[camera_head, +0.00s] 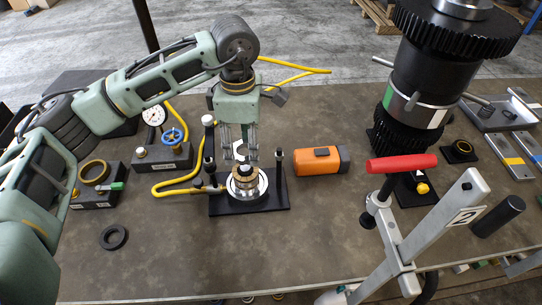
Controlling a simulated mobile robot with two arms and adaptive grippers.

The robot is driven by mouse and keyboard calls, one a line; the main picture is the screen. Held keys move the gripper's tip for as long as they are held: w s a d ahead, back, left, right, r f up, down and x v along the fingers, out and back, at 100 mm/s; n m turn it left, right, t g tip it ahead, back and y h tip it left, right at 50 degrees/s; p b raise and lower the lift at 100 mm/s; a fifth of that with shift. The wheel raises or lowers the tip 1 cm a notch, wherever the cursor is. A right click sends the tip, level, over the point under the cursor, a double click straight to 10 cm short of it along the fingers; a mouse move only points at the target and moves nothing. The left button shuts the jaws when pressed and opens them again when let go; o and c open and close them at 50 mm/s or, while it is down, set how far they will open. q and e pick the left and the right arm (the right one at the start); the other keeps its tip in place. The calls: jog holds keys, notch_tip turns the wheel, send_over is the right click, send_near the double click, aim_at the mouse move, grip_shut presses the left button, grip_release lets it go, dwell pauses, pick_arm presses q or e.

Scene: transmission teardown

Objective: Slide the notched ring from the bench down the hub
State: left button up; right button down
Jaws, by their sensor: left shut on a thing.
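My left gripper (239,153) reaches down from above, its fingers just over the hub (244,170) on a black base plate (222,207). It is shut on a small pale grey piece between the fingers, which looks like the notched ring (240,150). The fingers hide much of it, and its notches cannot be made out. The hub has a dark centre, a brass-coloured collar and a silver flange. The held piece appears above the hub; I cannot tell whether they touch. My right gripper is not in view.
Upright posts (280,168) flank the hub on its plate. An orange block (318,161) lies to its right, a yellow hose (170,187) to its left. A black ring (113,237) lies at front left. A red-handled clamp (402,163) stands front right. The front middle is clear.

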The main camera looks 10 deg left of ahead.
pick_arm(q)
jog(key=shift+w+r, duration=0.15)
jog(key=shift+w, duration=0.2)
jog(key=shift+s+a+f, duration=0.25)
jog(key=shift+a, duration=0.2)
jog(key=shift+f, duration=0.2)
jog(key=shift+f+b, duration=0.25)
jog(key=shift+b, duration=0.15)
jog(key=shift+w+d+f, duration=0.1)
jog(key=shift+d+f, duration=0.05)
jog(key=shift+f, duration=0.45)
jog(key=shift+f+b, duration=0.6)
jog(key=shift+f, duration=0.85)
jog(key=shift+f+b, duration=0.45)
jog(key=shift+b, duration=0.35)
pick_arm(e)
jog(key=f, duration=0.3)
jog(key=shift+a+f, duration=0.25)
